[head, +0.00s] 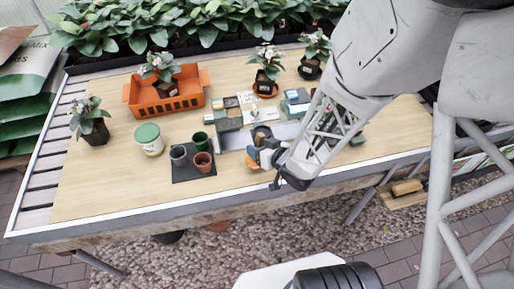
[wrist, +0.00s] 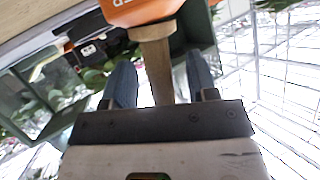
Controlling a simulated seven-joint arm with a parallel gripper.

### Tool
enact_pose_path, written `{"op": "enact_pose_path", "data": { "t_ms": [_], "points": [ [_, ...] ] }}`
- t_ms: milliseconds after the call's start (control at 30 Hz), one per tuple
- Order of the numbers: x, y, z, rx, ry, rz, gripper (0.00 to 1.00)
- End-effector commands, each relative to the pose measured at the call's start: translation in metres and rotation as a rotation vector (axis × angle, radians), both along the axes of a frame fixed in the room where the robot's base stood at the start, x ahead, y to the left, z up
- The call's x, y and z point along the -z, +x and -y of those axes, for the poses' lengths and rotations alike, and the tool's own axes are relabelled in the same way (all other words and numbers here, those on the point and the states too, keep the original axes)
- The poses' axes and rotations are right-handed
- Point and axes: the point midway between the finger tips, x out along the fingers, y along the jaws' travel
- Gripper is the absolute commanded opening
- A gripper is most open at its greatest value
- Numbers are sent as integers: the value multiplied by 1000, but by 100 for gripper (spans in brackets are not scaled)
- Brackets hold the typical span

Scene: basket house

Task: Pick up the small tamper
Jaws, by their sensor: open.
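A pale brown wooden handle (wrist: 157,62), which may be the small tamper's, shows in the wrist view between the two blue-grey fingers of my gripper (wrist: 161,78). The fingers are apart, with a gap on each side of the handle. An orange piece with dark lettering (wrist: 140,10) sits at the handle's far end; I cannot tell whether they are one tool. My arm and gripper hide much of that spot, so the tamper is not clear there.
Small boxes and trays (head: 232,122) crowd the area behind my gripper. Small pots on a dark mat (head: 185,176), a green-lidded tub (head: 149,140) and an orange crate (head: 168,103) stand further left. The table's front left (head: 110,195) is clear.

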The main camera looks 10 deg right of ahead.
Motion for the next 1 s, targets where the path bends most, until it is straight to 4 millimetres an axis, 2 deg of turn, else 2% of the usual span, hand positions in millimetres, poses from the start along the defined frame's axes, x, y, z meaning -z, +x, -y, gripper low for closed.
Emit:
{"op": "enact_pose_path", "data": {
  "t_ms": [200,733,1000],
  "points": [
    [4,7,-4,0,0,-1,53],
    [4,7,-4,0,1,0,53],
    [4,7,-4,0,1,0,13]
  ]
}}
